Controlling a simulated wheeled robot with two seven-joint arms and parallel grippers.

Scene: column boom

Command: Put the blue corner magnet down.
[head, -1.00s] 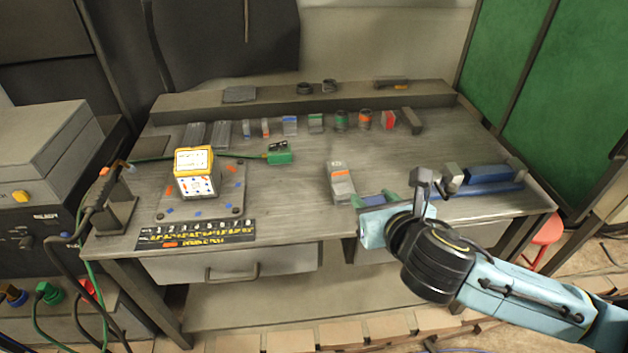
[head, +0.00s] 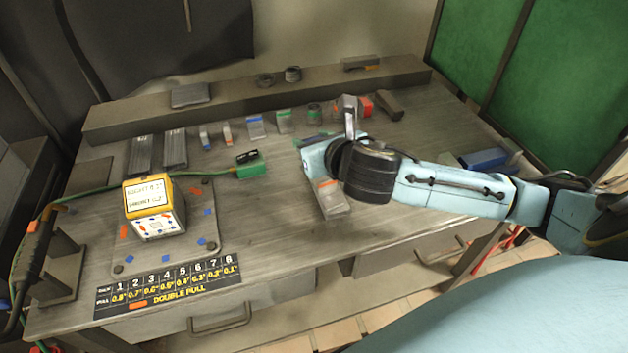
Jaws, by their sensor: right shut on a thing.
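My right gripper (head: 314,141) reaches in from the right over the middle of the workbench (head: 260,225). It is shut on the blue corner magnet, which is mostly hidden by the fingers and wrist; only a small dark bluish patch shows between the fingertips. I cannot tell whether the magnet touches the bench top. My left gripper is not in view.
A row of small coloured blocks, including a blue one (head: 256,127) and a green one (head: 284,121), lies behind the gripper. A yellow-and-white box (head: 155,207) sits on a plate at left. The front-middle bench is clear.

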